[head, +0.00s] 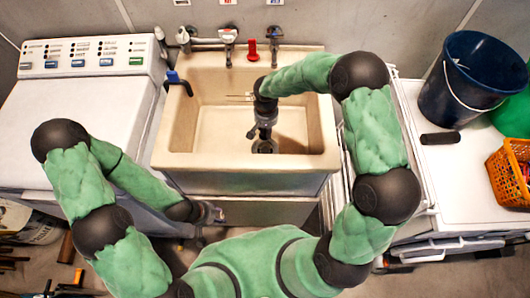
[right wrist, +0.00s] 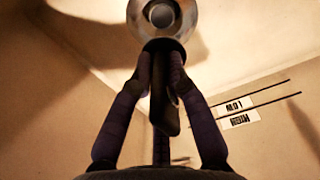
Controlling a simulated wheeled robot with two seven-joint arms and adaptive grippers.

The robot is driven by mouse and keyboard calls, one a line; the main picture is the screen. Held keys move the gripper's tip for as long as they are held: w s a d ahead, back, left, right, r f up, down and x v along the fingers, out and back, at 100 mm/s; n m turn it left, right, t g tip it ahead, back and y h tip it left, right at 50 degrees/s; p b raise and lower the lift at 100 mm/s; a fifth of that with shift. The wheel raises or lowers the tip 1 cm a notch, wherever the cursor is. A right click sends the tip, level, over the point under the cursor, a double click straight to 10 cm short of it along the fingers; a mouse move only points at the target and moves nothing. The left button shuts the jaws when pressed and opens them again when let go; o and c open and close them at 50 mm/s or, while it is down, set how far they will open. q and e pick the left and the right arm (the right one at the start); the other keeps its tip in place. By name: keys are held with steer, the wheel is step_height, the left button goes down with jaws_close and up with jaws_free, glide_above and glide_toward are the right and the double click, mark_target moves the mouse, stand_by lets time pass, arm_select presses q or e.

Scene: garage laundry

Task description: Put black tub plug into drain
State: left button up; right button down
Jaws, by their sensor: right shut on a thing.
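The beige sink (head: 180,130) stands in the middle of the head view. Its drain (head: 265,146) is in the basin floor, and in the right wrist view the metal drain ring (right wrist: 162,14) shows just beyond my fingertips. My right gripper (head: 263,133) points down into the basin, close above the drain. In the right wrist view its fingers (right wrist: 162,58) are shut on the black tub plug (right wrist: 163,45), which overlaps the drain ring's near edge. I cannot tell whether they touch. My left gripper (head: 214,214) hangs low beside the sink front, its jaws too small to read.
Taps (head: 229,36) and a red object (head: 252,50) are at the sink's back. A blue-handled item (head: 178,82) is on its left rim. A washer (head: 85,110) stands left. At right, a white surface (head: 435,175) holds a dark bucket (head: 465,85) and an orange basket (head: 510,175).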

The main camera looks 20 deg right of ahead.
step_height(320, 180, down, 10)
steer(key=b, duration=0.3)
steer(key=shift+f, duration=0.1)
steer(key=shift+b, duration=0.3)
steer(key=shift+f, duration=0.25)
steer(key=c, duration=1.2)
jaws_free()
steer(key=shift+r, duration=0.2)
step_height(320, 180, up, 12)
steer(key=p, duration=0.4)
steer(key=shift+r, duration=0.15)
